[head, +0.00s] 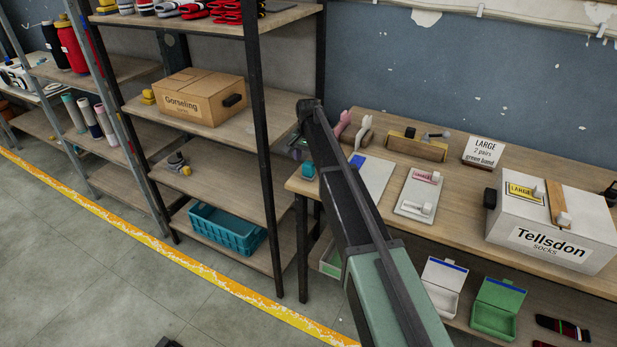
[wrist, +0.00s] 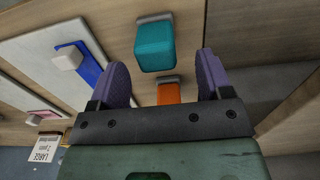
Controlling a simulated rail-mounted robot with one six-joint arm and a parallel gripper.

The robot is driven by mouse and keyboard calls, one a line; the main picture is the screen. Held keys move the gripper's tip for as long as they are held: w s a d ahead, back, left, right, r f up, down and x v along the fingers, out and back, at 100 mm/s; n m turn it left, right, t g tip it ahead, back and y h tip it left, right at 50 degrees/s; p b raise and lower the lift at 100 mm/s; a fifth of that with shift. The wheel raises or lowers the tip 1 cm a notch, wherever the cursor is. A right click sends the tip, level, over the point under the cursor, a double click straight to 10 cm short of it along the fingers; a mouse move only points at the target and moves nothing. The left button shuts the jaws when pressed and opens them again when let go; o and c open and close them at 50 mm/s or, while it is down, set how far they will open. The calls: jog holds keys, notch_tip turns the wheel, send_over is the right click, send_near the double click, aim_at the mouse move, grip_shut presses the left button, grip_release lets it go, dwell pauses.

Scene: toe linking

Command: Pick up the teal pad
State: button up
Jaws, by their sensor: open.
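The teal pad (head: 308,170) sits at the left front corner of the workbench in the head view. In the wrist view the teal pad (wrist: 155,47) is a rounded block with a grey piece along one edge, just beyond the fingertips and between their lines. My gripper (wrist: 163,72) is open with two purple fingers, and nothing is between them touching either one. In the head view my gripper (head: 299,148) is partly hidden by my arm, close to the pad, at the bench's left end.
An orange block (wrist: 168,93) shows between the fingers. A white board with a blue strip (wrist: 80,68) lies beside the teal pad. The bench also holds a card reading LARGE (head: 484,151) and a white Tellsdon box (head: 549,240). A dark shelf post (head: 268,150) stands left.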

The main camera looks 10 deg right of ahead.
aim_at(309, 162)
notch_tip(309, 162, down, 5)
jog(key=b, duration=0.4)
jog(key=shift+s+d+f+b, duration=0.1)
jog(key=shift+s+f+b, duration=0.05)
jog(key=shift+b, duration=0.25)
jog(key=shift+r, duration=0.25)
jog(key=c, duration=1)
jog(key=shift+r+p, duration=0.1)
jog(key=shift+p, duration=0.25)
jog(key=shift+c, duration=0.2)
notch_tip(309, 162, up, 20)
jog(key=p, duration=1.9)
jog(key=shift+p, duration=0.4)
